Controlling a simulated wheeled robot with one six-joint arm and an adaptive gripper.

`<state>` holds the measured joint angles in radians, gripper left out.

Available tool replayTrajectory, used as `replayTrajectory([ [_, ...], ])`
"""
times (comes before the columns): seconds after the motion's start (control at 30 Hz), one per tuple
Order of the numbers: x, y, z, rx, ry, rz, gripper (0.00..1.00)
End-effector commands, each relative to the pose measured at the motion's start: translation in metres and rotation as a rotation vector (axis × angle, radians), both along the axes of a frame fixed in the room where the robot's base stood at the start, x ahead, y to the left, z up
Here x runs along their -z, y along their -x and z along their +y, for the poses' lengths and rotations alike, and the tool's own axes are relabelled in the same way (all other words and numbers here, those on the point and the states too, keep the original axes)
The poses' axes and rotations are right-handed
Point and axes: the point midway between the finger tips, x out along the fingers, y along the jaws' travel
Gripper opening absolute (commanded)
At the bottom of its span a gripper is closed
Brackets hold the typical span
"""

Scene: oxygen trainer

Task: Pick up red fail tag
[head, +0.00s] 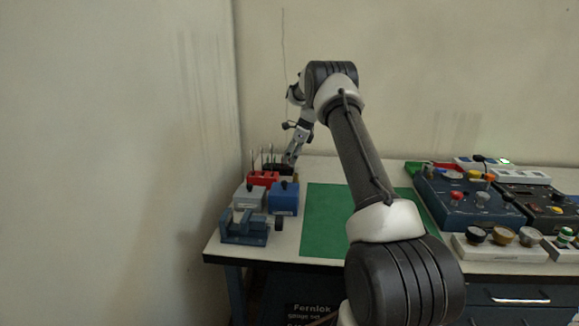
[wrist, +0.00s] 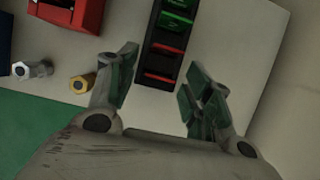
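A narrow black rack (wrist: 149,62) in the wrist view holds green tags (wrist: 177,19) in its upper slots. Lower in it are red tags (wrist: 165,53), seen as thin red edges in dark slots. My gripper (wrist: 160,72) is open and empty, with its two fingers on either side of the rack's lower end. I cannot tell how far above the rack the fingertips are. In the head view my gripper (head: 289,160) is low at the back left of the table, by the dark rack. The tags cannot be made out there.
A red box (head: 262,178), a grey box (head: 249,197), a blue box (head: 285,197) and a blue vise (head: 244,228) stand in front of my gripper. A silver fitting (wrist: 32,70) and a brass fitting (wrist: 82,83) lie left of the fingers. A green mat (head: 325,220) is clear.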

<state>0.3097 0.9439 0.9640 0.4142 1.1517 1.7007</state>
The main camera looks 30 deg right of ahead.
Motion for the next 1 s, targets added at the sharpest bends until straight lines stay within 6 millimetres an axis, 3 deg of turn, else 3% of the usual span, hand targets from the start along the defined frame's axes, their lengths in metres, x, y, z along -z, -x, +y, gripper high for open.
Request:
replayTrajectory([
  [0.03, 0.0, 0.0, 0.0, 0.0, 0.0, 0.0, 0.38],
  [0.17, 0.0, 0.0, 0.0, 0.0, 0.0, 0.0, 0.18],
  [0.57, -0.007, 0.0, 0.0, 0.0, 0.001, -0.002, 0.18],
  [1.0, -0.088, -0.001, 0.0, 0.0, 0.0, -0.002, 0.18],
])
